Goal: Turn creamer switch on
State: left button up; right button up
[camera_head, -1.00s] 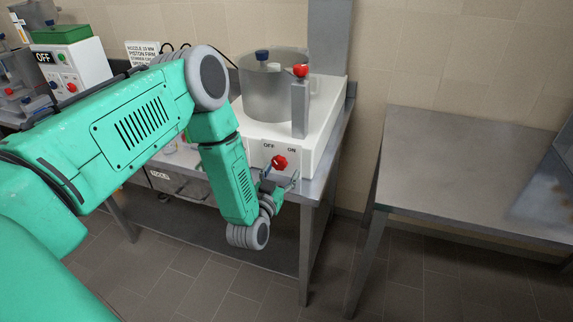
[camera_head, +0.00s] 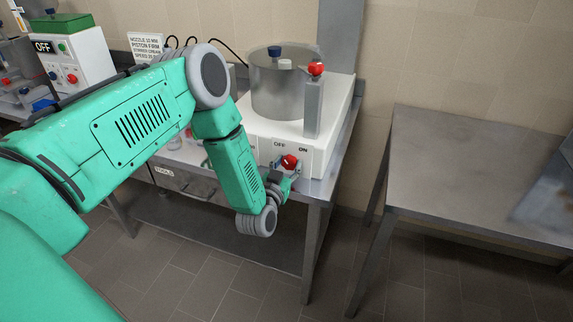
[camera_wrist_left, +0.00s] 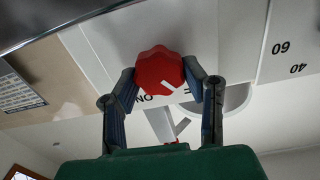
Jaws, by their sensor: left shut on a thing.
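The creamer (camera_head: 300,140) is a white machine with a steel pot (camera_head: 283,90) on top. Its red switch knob (camera_head: 289,161) is on the front, under the labels OFF and ON. My left gripper (camera_head: 287,168) is at the knob. In the left wrist view the red knob (camera_wrist_left: 159,73) sits between the two blue fingertips of the left gripper (camera_wrist_left: 160,80), which are shut on it. A white pointer mark shows on the knob, and upside-down ON lettering lies just below it. My right gripper is not in view.
A steel table (camera_head: 470,165) stands at the right, its top mostly bare. A white box (camera_head: 75,65) marked OFF stands at the back left. A sign (camera_head: 146,46) stands behind my left arm. Floor shows between the tables.

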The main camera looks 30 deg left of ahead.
pick_arm(q)
jog(key=shift+s+a+f, duration=0.1)
jog(key=shift+a+f, duration=0.1)
jog(key=shift+a, duration=0.05)
jog(key=shift+d, duration=0.55)
jog(key=shift+a, duration=0.3)
jog(key=shift+f+m, duration=0.1)
jog(key=shift+m, duration=0.3)
jog(key=shift+d+m, duration=0.2)
jog(key=shift+m, duration=0.8)
jog(key=m, duration=0.3)
jog(key=shift+b, duration=0.3)
jog(key=m+b, duration=0.1)
jog(key=m, duration=0.3)
jog(key=shift+f, duration=0.1)
jog(key=shift+m+b, duration=0.7)
jog(key=shift+m, duration=1.3)
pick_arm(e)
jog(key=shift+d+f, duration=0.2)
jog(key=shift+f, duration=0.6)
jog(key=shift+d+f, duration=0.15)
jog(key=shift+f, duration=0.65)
pick_arm(q)
jog(key=shift+f, duration=0.1)
